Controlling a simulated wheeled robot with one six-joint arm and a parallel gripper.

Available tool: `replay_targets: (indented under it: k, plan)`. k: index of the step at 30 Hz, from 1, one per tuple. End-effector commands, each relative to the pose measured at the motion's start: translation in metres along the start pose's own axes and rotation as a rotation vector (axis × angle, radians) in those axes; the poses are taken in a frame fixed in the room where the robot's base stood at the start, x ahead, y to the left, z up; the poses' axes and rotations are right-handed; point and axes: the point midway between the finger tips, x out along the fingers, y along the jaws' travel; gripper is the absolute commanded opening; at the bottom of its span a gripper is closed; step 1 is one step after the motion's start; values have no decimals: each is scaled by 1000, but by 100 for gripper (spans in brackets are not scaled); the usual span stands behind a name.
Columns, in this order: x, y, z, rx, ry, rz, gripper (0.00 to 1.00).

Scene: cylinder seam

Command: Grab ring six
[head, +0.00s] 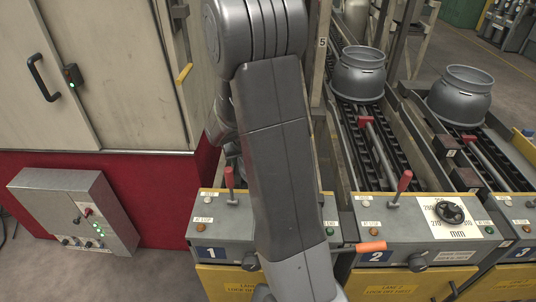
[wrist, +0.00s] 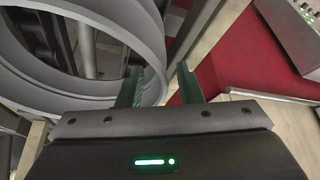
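A large grey metal ring (wrist: 152,45) fills the upper left of the wrist view, with its open mouth facing the camera. No number shows on it, so I cannot tell whether it is ring six. My gripper (wrist: 160,86) is open, with two green fingers apart. The left finger overlaps the ring's rim and the right finger is outside it, over the red background. The near rim lies between them in the picture; I cannot tell whether either finger touches. In the head view my arm hides the gripper and this ring.
Grey collared vessels stand on the conveyor lanes, one on lane 2 (head: 360,76) and one further right (head: 464,96). Control consoles (head: 415,240) with red levers line the front. A post marked 5 (head: 320,55) stands beside my arm. A beige and red cabinet (head: 120,80) is at left.

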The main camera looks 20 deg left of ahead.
Motion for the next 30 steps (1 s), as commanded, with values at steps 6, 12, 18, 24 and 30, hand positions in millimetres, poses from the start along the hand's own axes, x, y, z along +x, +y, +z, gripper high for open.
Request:
replay_targets:
  k: [6, 12, 18, 24, 30]
  plan:
    - [0, 0, 0, 0, 0, 0, 3]
    - [-1, 0, 0, 0, 1, 0, 0]
    - [-3, 0, -1, 0, 1, 0, 0]
    - [-26, 0, -12, 0, 6, -1, 0]
    - [-64, 0, -30, 0, 6, 0, 0]
